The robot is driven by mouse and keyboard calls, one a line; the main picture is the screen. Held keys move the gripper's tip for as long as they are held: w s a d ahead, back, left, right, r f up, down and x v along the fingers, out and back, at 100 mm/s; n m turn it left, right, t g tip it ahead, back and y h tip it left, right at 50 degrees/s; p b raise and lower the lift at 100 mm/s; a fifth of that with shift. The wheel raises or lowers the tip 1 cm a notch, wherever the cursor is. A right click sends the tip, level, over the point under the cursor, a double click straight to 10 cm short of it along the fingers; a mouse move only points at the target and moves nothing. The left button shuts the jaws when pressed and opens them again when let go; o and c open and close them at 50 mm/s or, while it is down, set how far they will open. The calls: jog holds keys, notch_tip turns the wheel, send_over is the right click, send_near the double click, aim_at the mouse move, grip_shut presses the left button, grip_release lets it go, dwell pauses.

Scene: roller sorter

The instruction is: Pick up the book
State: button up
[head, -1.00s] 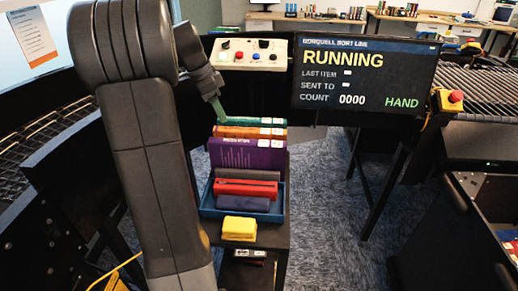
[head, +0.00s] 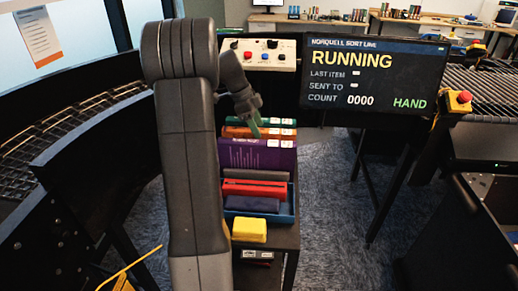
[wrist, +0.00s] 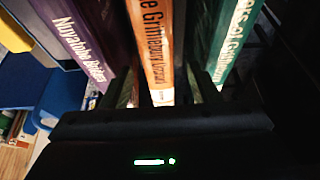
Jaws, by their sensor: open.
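Several upright books stand in a row. In the head view they run from a green book (head: 283,121) at the back, through an orange book (head: 276,132), to a purple book (head: 262,155). My gripper (head: 255,131) is over the left part of the back books, pointing down. In the wrist view my gripper (wrist: 162,88) is open, with the orange book (wrist: 153,45) between its fingers. The purple book (wrist: 78,35) is left of the fingers and the green book (wrist: 236,35) is right. Finger contact with the orange book cannot be told.
A blue tray (head: 291,207) holds the front of the row, with grey, red and navy items. A yellow block (head: 249,230) lies in front of it. A control panel (head: 270,50) and a screen (head: 375,80) stand behind. A curved conveyor (head: 70,140) is at left.

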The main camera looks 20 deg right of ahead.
jog(key=p+x, duration=0.1)
jog(key=x, duration=0.3)
jog(key=shift+f, duration=0.35)
grip_shut()
jog(key=shift+r, duration=0.1)
dwell(1.0)
